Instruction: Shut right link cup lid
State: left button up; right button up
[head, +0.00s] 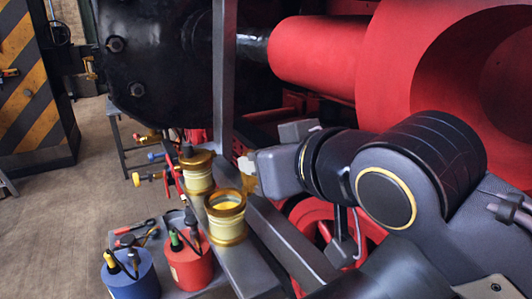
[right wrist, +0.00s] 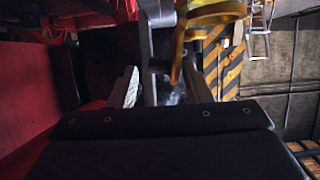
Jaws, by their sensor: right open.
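Two brass-rimmed cups stand on a grey metal bar in the head view. The nearer cup (head: 226,218) looks open at the top, with a pale yellow inside. A brass piece that looks like its raised lid (head: 248,184) stands at its far right rim, beside my right gripper (head: 250,164). The farther cup (head: 198,172) has a brass top; I cannot tell whether it is lidded. In the right wrist view my right gripper (right wrist: 160,88) is open, its fingers apart. Brass parts (right wrist: 210,14) show just above and beyond the fingers. Contact is unclear. My left gripper is out of view.
A blue can (head: 130,276) and a red can (head: 190,264) stand on a low surface left of the cups. A grey upright post (head: 224,70) rises behind the cups. Large red machinery (head: 318,52) fills the upper right. Open floor (head: 50,200) lies at left.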

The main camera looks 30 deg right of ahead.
jog(key=shift+w+a+f, duration=0.1)
jog(key=shift+w+f, duration=0.05)
jog(key=shift+w, duration=0.2)
jog(key=c, duration=0.8)
jog(key=shift+a+n, duration=0.15)
jog(key=shift+n, duration=0.15)
jog(key=shift+s+a+r+n+h+b, duration=0.1)
jog(key=shift+a+r+n+h+b, duration=0.2)
jog(key=shift+a+n+h, duration=0.5)
jog(key=shift+a+n+t+h+b, duration=0.4)
jog(key=shift+a+n+h, duration=0.4)
jog(key=shift+n, duration=0.5)
jog(key=shift+c, duration=0.2)
jog(key=shift+s, duration=0.1)
